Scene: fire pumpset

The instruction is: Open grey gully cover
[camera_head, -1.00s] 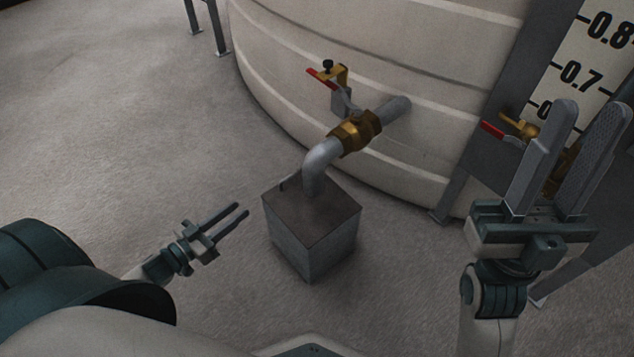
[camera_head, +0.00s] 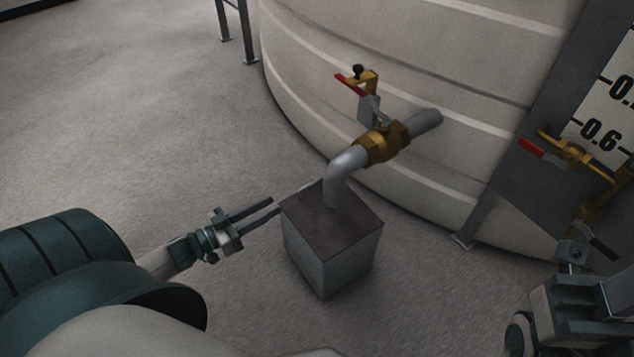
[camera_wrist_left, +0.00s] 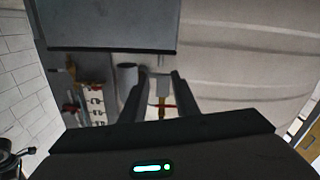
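The grey gully is a square metal box on the floor with a flat brownish-grey cover (camera_head: 325,222) on top, lying level and closed. A grey pipe bends down to the cover's far side. My left gripper (camera_head: 275,206) is open and empty beside the cover's left corner, its fingers pointing at it. Small handle detail there is hard to make out. In the left wrist view the two fingers (camera_wrist_left: 161,75) stand apart, and the grey box (camera_wrist_left: 110,25) fills the upper left, seemingly upside down. My right gripper (camera_head: 590,285) is at the lower right, partly cut off.
A large cream tank (camera_head: 450,90) stands behind the box. A brass valve (camera_head: 384,145) with a red lever (camera_head: 351,84) sits on the pipe. Another red-handled valve (camera_head: 545,147) is at the right by the level gauge. Floor at the left is free.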

